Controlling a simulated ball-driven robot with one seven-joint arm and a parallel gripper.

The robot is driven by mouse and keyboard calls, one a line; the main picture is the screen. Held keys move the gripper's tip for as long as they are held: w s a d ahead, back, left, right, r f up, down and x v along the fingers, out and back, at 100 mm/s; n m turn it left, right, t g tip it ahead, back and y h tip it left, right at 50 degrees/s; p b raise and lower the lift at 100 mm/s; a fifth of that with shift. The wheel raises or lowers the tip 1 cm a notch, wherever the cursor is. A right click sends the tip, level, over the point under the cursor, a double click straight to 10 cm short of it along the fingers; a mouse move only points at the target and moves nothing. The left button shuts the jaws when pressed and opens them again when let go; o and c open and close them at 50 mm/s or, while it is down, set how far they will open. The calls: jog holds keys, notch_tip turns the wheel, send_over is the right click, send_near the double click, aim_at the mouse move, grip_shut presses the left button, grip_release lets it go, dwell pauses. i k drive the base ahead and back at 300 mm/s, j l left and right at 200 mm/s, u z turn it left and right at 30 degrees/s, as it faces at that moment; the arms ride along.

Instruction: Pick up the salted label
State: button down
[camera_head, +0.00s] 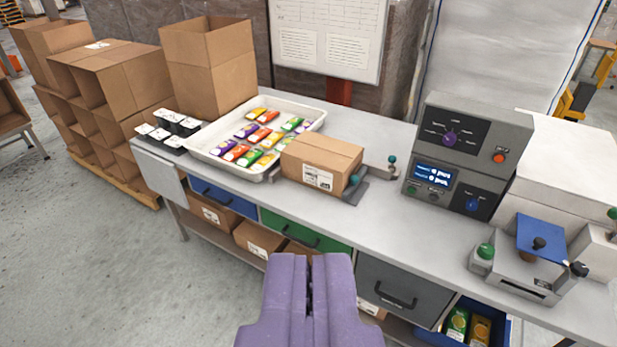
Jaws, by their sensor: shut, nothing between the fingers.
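My gripper (309,262) is purple, shut and empty, in the lower middle of the view, in front of the workbench. A white tray (203,156) on the bench holds several small flat packets or labels in purple, orange, green, yellow and red. Left of the tray, a black holder (172,143) carries several small white-topped pieces. The print is too small to read, so I cannot tell which thing is the salted label. My gripper is apart from the tray and holder.
A closed carton (321,161) sits on the bench right of the tray. A grey control box (466,154) and a blue-topped device (541,240) stand further right. Under the top are a blue drawer (224,196), a green drawer (305,232) and a grey drawer (397,290). The bench front is clear.

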aim_at(175, 117)
jog(key=i+u, duration=0.25)
jog(key=i, duration=0.25)
jog(key=i+u, duration=0.25)
jog(key=i, duration=0.25)
jog(key=i+l+u, duration=0.1)
jog(key=i+u, duration=0.15)
jog(key=i, duration=0.2)
jog(key=i+l+u, duration=0.25)
jog(key=i, duration=0.25)
